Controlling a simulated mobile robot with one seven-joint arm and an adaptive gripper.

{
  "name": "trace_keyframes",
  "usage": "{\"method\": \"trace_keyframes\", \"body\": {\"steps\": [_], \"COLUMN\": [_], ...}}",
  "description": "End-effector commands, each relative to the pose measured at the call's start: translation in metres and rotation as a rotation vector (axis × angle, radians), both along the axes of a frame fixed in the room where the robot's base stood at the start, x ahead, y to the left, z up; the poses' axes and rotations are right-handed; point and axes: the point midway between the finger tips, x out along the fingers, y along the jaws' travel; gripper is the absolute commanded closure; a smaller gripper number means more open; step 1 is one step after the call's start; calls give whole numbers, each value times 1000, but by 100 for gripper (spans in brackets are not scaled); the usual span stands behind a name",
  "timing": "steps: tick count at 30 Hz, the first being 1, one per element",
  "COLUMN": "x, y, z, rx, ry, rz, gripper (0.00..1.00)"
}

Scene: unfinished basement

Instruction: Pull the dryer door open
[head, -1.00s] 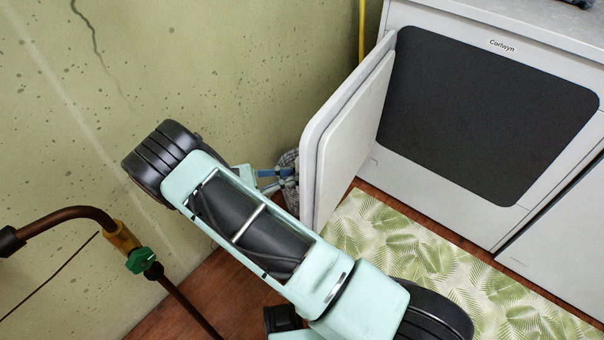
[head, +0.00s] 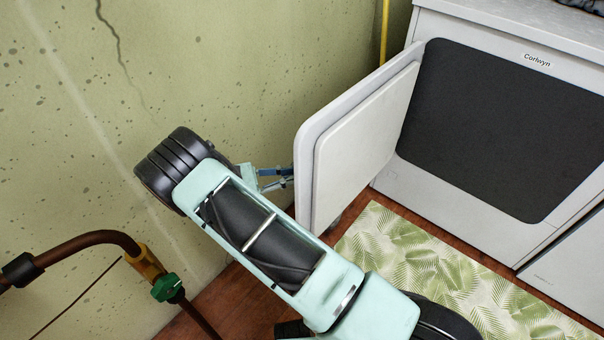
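The white dryer (head: 440,195) stands at the right, with a dark front opening (head: 505,125) under a "Corlwyn" label. Its white door (head: 365,140) is swung wide open on its left side and stands out toward me. My gripper (head: 280,178) shows only as small blue and dark parts at the left edge of the door, on its outer side. My arm hides part of it. I cannot tell whether its fingers are open or shut, or whether they touch the door.
A speckled green wall (head: 230,80) is close on the left. A copper pipe with a green valve (head: 166,287) is at the lower left. A leaf-patterned mat (head: 430,265) lies on the brown floor before the dryer. A yellow pipe (head: 384,30) runs behind it.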

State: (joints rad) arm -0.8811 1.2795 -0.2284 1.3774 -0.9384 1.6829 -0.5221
Motion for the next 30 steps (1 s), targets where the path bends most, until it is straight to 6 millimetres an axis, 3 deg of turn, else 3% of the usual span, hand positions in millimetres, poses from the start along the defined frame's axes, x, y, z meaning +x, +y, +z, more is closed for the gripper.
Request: {"method": "trace_keyframes", "body": {"steps": [17,18,19,30], "x": [2,2,2,1], "y": [0,0,0,8], "z": [0,0,0,0], "rx": [-1,-1,-1,0], "ry": [1,1,1,-1], "rz": [2,2,2,4], "gripper": [100,84,81,81]}}
